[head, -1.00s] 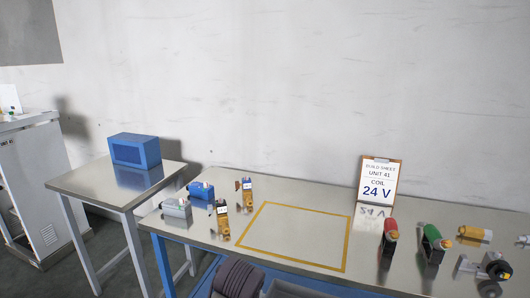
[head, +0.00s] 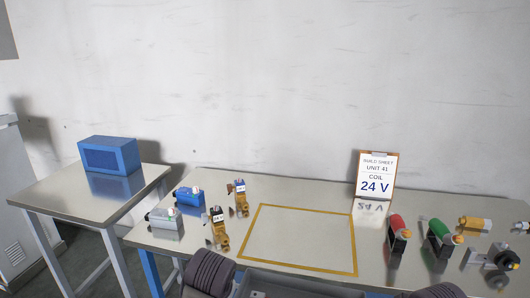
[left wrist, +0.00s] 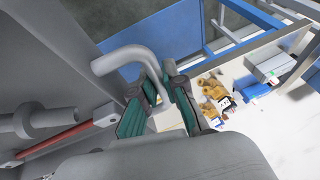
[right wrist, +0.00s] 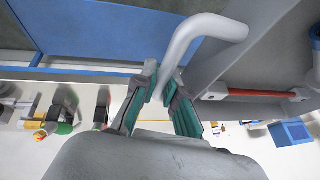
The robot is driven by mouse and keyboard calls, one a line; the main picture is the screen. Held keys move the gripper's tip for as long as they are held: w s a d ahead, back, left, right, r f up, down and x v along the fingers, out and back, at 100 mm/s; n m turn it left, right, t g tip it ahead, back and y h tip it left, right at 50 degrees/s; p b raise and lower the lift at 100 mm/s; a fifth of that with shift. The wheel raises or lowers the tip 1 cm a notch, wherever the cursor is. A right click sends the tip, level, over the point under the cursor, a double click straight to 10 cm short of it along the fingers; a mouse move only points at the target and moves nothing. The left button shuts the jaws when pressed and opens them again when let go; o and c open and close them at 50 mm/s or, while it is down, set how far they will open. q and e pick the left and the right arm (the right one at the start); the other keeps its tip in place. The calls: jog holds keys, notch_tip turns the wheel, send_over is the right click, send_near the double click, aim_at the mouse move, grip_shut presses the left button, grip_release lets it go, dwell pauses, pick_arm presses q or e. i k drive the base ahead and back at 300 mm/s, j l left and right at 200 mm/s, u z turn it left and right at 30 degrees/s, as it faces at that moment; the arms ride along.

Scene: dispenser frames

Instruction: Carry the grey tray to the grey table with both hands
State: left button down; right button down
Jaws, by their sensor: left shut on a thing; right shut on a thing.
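The grey tray (head: 305,285) shows at the bottom edge of the head view, mostly cut off, in front of the bench. My left gripper (left wrist: 160,97) is shut on the bent grey tray handle (left wrist: 118,58) in the left wrist view. My right gripper (right wrist: 162,92) is shut on the other grey handle (right wrist: 207,27) in the right wrist view. Two grey-topped surfaces show: a side table (head: 60,192) with grey legs at the left, and a long bench (head: 310,193) with a blue frame. I cannot tell which is the grey table.
A blue box (head: 108,155) stands on the side table. The bench has a bare yellow-outlined area (head: 300,238), with several valve parts (head: 218,230) left of it. A build sheet sign (head: 376,176) and red (head: 398,228) and green (head: 440,233) parts stand right.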

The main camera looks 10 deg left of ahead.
aim_at(88, 184)
jog(key=i+j, duration=0.1)
jog(key=j, duration=0.35)
jog(key=i+j, duration=0.1)
jog(key=j, duration=0.35)
jog(key=i+j, duration=0.1)
jog(key=j, duration=0.35)
jog(key=i+j, duration=0.15)
jog(key=j, duration=0.3)
jog(key=i+j, duration=0.1)
jog(key=j, duration=0.35)
jog(key=i+j, duration=0.1)
jog(key=j, duration=0.35)
jog(key=i+j, duration=0.1)
jog(key=j, duration=0.35)
jog(key=i+j, duration=0.1)
jog(key=j, duration=0.3)
jog(key=i+j, duration=0.15)
jog(key=j, duration=0.2)
jog(key=i+j, duration=0.15)
jog(key=j, duration=0.2)
jog(key=i+j, duration=0.2)
jog(key=j, duration=0.2)
jog(key=i+j, duration=0.15)
jog(key=j, duration=0.2)
jog(key=i+j+u, duration=0.1)
jog(key=j, duration=0.25)
